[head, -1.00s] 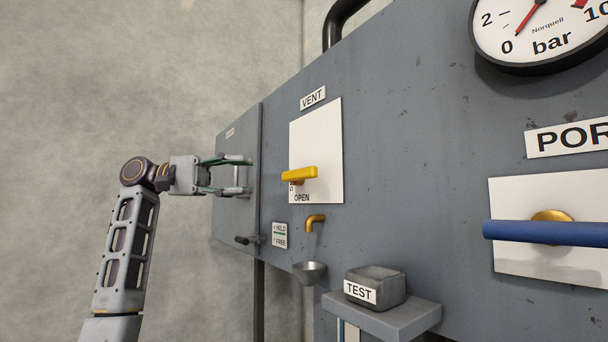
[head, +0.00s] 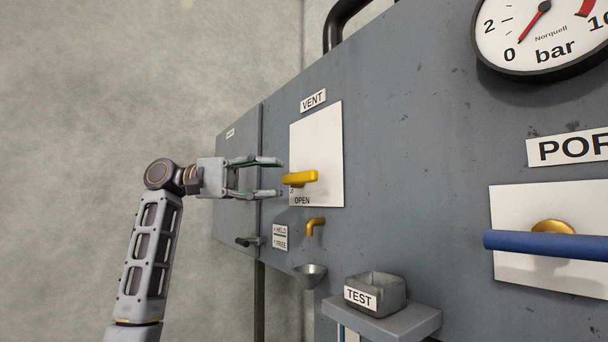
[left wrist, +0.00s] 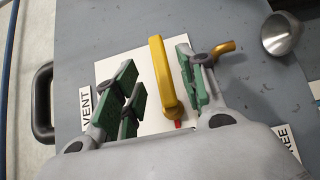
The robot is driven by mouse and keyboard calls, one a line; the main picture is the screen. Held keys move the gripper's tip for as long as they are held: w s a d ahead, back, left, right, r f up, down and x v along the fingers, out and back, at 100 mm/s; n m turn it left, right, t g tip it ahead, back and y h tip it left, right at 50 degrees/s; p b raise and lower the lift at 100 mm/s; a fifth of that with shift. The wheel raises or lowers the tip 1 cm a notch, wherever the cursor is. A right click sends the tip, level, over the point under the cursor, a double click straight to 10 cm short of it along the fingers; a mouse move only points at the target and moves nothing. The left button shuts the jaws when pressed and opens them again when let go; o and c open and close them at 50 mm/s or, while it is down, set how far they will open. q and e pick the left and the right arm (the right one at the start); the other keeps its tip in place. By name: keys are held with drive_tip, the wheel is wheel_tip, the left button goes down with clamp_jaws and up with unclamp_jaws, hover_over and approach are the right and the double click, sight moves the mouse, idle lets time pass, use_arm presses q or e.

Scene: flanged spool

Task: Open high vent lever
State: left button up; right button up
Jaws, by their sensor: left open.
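The yellow vent lever (head: 301,178) sits on a white plate (head: 328,130) under a VENT label (head: 313,99), near the word OPEN low on the plate. In the head view it points roughly sideways. My left gripper (head: 274,178) is open just left of the lever, with its fingertips close to the lever's near end. In the left wrist view the lever (left wrist: 160,75) shows between the two green-padded fingers of the gripper (left wrist: 160,85), nearer the right finger. I cannot tell whether either finger touches it. My right gripper is not in view.
Below the plate are a brass spout (head: 315,225), a metal funnel (head: 309,274) and a HELD/FREE label (head: 280,237). A grey TEST box (head: 376,291) stands on a small shelf. A blue handle (head: 545,243) and a pressure gauge (head: 541,35) are to the right.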

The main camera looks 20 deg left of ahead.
sight(298, 178)
use_arm(q)
drive_tip(key=shift+w+d+p, duration=0.25)
drive_tip(key=shift+d+p, duration=0.15)
drive_tip(key=shift+d, duration=1.45)
drive_tip(key=shift+w+d+p, duration=0.2)
drive_tip(key=shift+d+p, duration=0.15)
drive_tip(key=shift+d, duration=1.45)
clamp_jaws()
